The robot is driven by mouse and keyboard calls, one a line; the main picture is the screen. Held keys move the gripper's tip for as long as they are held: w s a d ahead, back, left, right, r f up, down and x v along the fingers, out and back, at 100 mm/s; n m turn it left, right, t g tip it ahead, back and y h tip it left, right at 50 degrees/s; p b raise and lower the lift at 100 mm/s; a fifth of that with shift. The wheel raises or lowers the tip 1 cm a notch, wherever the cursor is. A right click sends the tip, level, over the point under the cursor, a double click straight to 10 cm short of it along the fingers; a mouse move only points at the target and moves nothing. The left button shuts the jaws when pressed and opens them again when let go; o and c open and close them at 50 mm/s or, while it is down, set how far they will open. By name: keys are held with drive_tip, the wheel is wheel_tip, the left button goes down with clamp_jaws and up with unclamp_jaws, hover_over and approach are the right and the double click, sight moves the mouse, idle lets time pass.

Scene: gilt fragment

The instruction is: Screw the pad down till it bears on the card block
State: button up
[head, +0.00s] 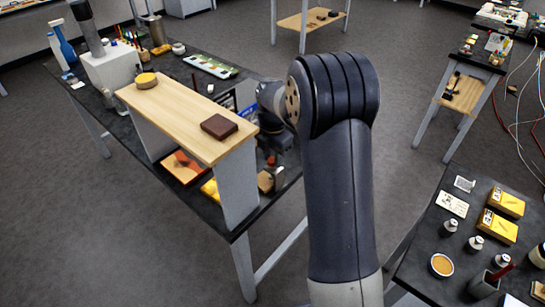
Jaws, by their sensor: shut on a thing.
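My gripper (272,150) is small and partly hidden, low beside the right end of the wooden shelf on the dark bench. It is shut on what looks like the top of the screw, with a bit of red showing there. Just below stands a small beige and dark piece (267,181), close under the gripper. I cannot tell whether it is the card block or part of the clamp. The pad cannot be made out, nor any gap between it and the block. My own arm fills the middle of the view.
The wooden shelf (185,112) bears a brown block (219,126) and a yellow round tin (146,80). Its grey end panel (237,187) stands close left of the gripper. An orange tray (184,168) and a yellow item (211,190) lie beneath. A paint tray (210,67) lies behind.

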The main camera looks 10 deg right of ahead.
sight(273, 159)
drive_tip(key=m, duration=0.6)
drive_tip(key=shift+m, duration=0.3)
drive_tip(key=m+b, duration=0.1)
drive_tip(key=m, duration=1.1)
drive_tip(key=shift+m, duration=0.3)
drive_tip(key=m, duration=0.6)
drive_tip(key=o, duration=1)
drive_tip(key=shift+c, duration=0.2)
drive_tip(key=shift+r, duration=0.15)
wheel_tip(273, 159, up, 11)
drive_tip(key=b, duration=0.1)
drive_tip(key=shift+f, duration=0.2)
